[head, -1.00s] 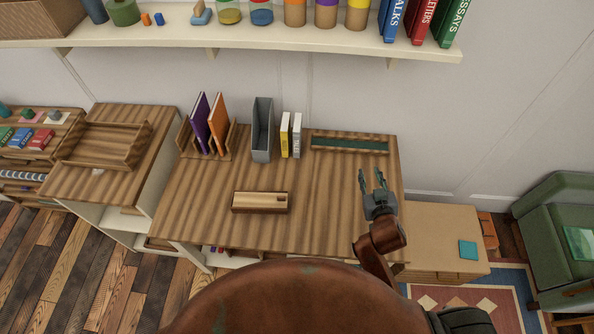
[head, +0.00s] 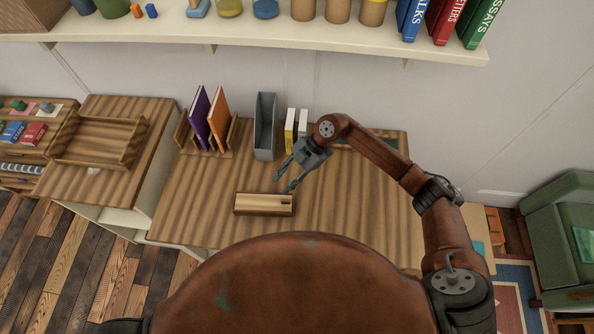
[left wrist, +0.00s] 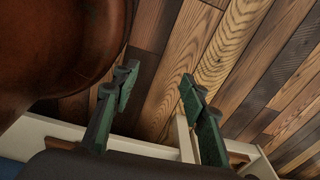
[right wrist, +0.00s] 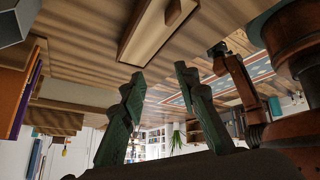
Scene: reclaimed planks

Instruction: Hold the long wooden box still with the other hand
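The long wooden box (head: 264,204) lies on the striped desk (head: 350,205), near its front edge, with a small dark notch at its right end. It also shows at the top of the right wrist view (right wrist: 150,35). My right gripper (head: 282,178) is open and empty, above the desk just behind and right of the box, apart from it. Its fingers (right wrist: 152,95) are spread in the right wrist view. My left gripper (left wrist: 155,100) is open and empty over the plank floor in the left wrist view; it is not visible in the head view.
Behind the box stand a file rack with purple and orange books (head: 210,120), a grey magazine holder (head: 264,127) and two thin books (head: 295,128). A green-lined tray (head: 390,142) is partly behind my right arm. A shelf (head: 250,38) overhangs the back. The desk's left front is clear.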

